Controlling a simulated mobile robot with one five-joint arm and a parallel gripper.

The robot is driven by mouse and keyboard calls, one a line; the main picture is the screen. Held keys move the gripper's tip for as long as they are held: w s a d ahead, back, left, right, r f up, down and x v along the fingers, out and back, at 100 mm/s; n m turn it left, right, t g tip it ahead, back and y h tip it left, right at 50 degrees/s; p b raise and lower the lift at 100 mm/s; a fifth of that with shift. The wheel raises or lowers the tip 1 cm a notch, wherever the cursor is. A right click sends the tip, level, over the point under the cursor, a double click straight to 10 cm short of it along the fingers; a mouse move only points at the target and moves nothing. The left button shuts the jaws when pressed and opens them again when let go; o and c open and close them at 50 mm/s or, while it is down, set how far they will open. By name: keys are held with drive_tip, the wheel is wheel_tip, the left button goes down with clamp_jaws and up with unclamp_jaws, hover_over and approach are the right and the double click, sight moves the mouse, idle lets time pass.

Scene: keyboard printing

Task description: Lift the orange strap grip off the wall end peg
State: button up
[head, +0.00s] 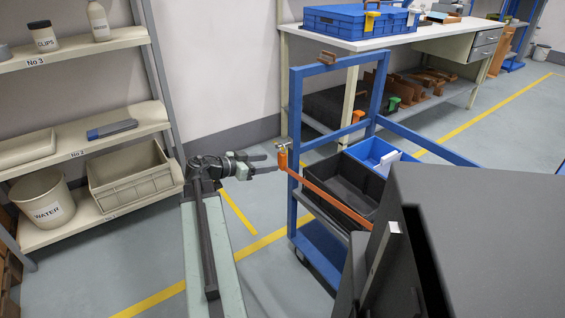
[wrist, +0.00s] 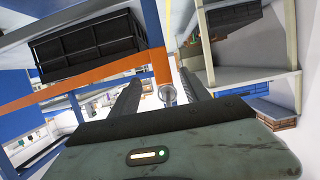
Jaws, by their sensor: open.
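The orange strap grip (head: 283,160) hangs upright beside the blue cart's near post, with a small metallic fitting at its top, seemingly the peg (head: 283,144). The orange strap (head: 335,200) runs from the grip down to the right. My gripper (head: 272,163) is open and empty, with its fingers pointing right at the grip from the left. In the wrist view the grip (wrist: 161,64) shows between and just beyond the two fingertips (wrist: 160,78). A round metallic end (wrist: 167,93) shows between the fingers. I cannot tell whether the fingers touch the grip.
The blue cart (head: 293,205) holds black and blue bins (head: 345,180) behind the strap. Shelves (head: 100,140) with a WATER bucket (head: 48,203) and a beige crate (head: 130,177) stand left of my arm. A workbench (head: 400,38) is behind. Floor between shelves and cart is clear.

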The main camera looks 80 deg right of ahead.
sight(280, 159)
drive_tip(key=shift+b+x, duration=0.3)
drive_tip(key=shift+x, duration=0.85)
drive_tip(key=x, duration=0.3)
drive_tip(key=b+x, duration=0.1)
drive_tip(key=x, duration=0.1)
drive_tip(key=shift+d+r, duration=0.25)
clamp_jaws()
